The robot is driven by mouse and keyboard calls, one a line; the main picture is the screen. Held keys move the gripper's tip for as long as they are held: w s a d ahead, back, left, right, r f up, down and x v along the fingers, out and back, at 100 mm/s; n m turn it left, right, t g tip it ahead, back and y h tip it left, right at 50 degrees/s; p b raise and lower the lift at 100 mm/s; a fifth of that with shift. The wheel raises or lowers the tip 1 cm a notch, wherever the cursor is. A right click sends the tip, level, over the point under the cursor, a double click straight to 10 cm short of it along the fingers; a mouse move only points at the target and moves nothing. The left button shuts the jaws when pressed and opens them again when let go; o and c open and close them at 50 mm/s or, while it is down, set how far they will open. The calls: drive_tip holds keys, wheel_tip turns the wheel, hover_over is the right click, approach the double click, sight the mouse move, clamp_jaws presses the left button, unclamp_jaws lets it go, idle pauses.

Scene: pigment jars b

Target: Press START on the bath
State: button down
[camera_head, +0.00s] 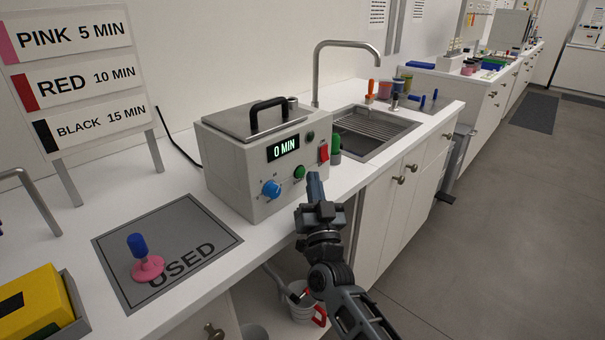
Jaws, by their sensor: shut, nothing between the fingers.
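The bath (247,157) is a grey metal box with a black-handled lid, standing on the white counter. Its display (283,147) reads 0 MIN. Below the display is a green button (299,172) with a small label that I cannot read clearly. A blue knob (271,189) is to its left and a red switch (323,153) to its right. My gripper (314,178) is shut and empty. In the picture its tip is just right of the green button, in front of the bath; I cannot tell whether it touches the bath.
A sign (77,75) lists PINK 5, RED 10 and BLACK 15 MIN. A pink-based, blue-handled tool (148,266) stands on the USED mat (196,229). A green object (335,146) is behind the bath's right side, near the sink (376,137). A yellow box (32,301) sits front left.

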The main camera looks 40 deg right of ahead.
drive_tip(key=shift+w, duration=0.35)
drive_tip(key=shift+w, duration=0.45)
idle(0.6)
drive_tip(key=shift+s, duration=0.95)
drive_tip(key=shift+s, duration=0.1)
drive_tip(key=shift+s+d+p, duration=0.1)
drive_tip(key=shift+s+p, duration=0.55)
drive_tip(key=shift+s, duration=2.25)
